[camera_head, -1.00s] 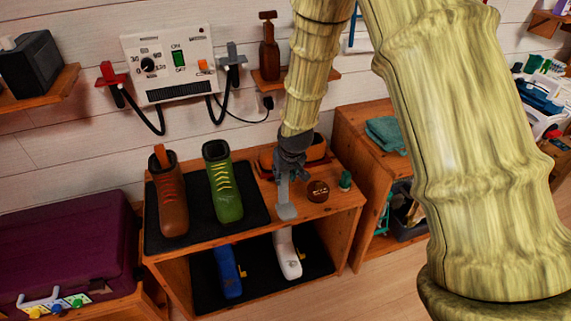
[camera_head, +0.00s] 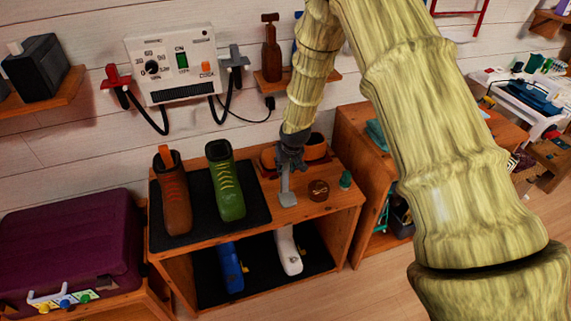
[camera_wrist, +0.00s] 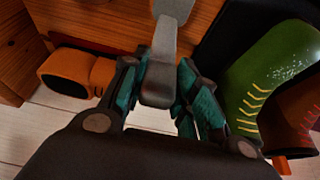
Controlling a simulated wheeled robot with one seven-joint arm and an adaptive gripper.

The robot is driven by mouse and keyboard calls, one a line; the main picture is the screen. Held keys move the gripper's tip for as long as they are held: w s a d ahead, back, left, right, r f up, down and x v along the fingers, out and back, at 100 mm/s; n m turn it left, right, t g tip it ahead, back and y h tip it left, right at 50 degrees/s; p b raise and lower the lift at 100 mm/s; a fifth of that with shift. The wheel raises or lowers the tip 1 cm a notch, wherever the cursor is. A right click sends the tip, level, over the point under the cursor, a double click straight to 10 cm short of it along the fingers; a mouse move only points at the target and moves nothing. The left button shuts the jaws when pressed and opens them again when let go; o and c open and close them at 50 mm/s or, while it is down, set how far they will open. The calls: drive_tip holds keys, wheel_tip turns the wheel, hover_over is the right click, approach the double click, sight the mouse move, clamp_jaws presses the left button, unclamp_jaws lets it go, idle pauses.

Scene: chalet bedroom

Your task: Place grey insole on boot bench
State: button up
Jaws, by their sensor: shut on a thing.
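My gripper (camera_head: 289,163) is over the right part of the boot bench top (camera_head: 330,208). It is shut on the grey insole (camera_head: 287,190), which hangs downward from the fingers. The insole's lower end is at or just above the bare wood; I cannot tell whether it touches. In the wrist view the insole (camera_wrist: 162,62) lies between the teal-padded fingers (camera_wrist: 160,92). The brown boot (camera_head: 174,200) and green boot (camera_head: 229,185) stand upright on a black mat (camera_head: 259,208), left of my gripper.
A round brown tin (camera_head: 318,190) and a small green bottle (camera_head: 345,180) stand right of the insole. An orange-brown item (camera_head: 316,148) is behind my gripper. Blue (camera_head: 230,268) and white (camera_head: 288,250) boot-like items are on the shelf below. A dryer panel (camera_head: 172,65) hangs above.

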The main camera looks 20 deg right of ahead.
drive_tip(key=shift+f, duration=0.25)
drive_tip(key=o, duration=1.1)
drive_tip(key=shift+b+v, duration=1.15)
drive_tip(key=shift+v, duration=5)
drive_tip(key=s+a+f+g, duration=0.1)
drive_tip(key=s+f+g, duration=0.2)
drive_tip(key=s+f, duration=2.6)
drive_tip(key=s+f+g, duration=0.1)
drive_tip(key=s+f, duration=0.1)
drive_tip(key=s, duration=1.4)
drive_tip(key=shift+s+d+m, duration=0.4)
